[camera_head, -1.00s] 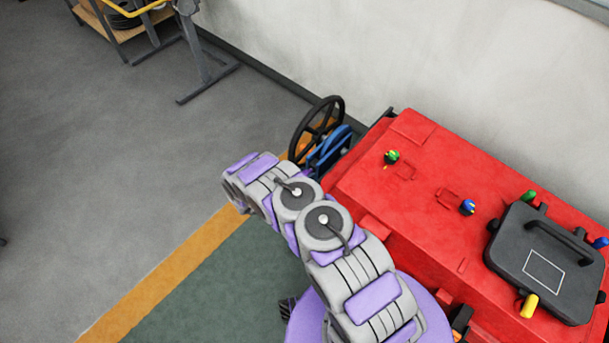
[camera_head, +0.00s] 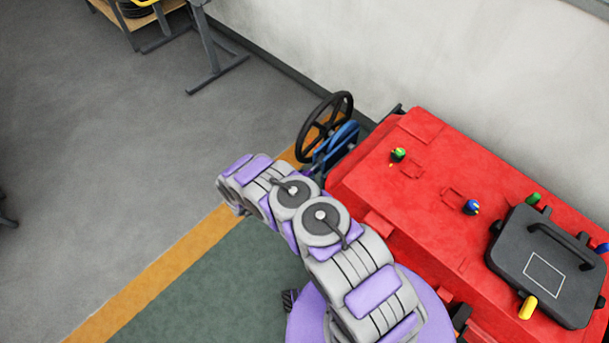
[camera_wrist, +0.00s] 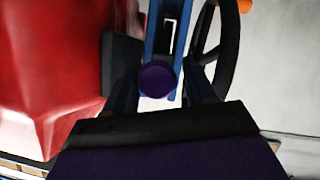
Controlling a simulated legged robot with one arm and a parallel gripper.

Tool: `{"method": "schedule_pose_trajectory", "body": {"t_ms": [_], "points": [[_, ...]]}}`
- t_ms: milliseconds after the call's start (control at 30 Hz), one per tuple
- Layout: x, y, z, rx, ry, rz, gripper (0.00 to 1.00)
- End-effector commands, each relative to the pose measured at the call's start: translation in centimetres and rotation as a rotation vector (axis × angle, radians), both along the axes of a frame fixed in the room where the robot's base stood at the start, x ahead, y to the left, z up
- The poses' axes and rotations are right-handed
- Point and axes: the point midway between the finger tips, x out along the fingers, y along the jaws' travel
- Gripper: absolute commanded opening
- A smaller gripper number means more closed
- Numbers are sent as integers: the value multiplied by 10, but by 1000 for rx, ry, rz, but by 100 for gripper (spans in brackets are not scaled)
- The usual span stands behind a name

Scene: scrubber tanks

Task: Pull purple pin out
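The purple pin (camera_wrist: 156,79) shows in the wrist view as a round dark purple end in front of a blue bracket (camera_wrist: 165,35). My gripper (camera_wrist: 162,96) is open, with one dark finger on each side of the pin and a gap to both. I cannot tell how deep the pin sits between the fingers. In the head view the blue bracket (camera_head: 336,142) stands beside the red tank, and the pin is not visible there.
A black handwheel (camera_head: 324,126) stands right by the bracket. The red tank (camera_head: 440,190) fills the right side, with small coloured knobs and a black lid (camera_head: 545,265) on top. A pale wall is behind. The grey floor at left is open.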

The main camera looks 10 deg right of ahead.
Motion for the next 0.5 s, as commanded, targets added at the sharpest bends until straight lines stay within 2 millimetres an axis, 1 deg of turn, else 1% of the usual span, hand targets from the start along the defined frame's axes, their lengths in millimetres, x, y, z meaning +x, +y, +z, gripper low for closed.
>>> {"method": "schedule_pose_trajectory", "body": {"t_ms": [33,100,367,500], "points": [[0,-1,0,0,-1,-1,60],[0,-1,0,-2,-1,-3,66],[0,-3,2,0,-2,-5,66],[-5,7,7,0,-2,-3,66]]}}
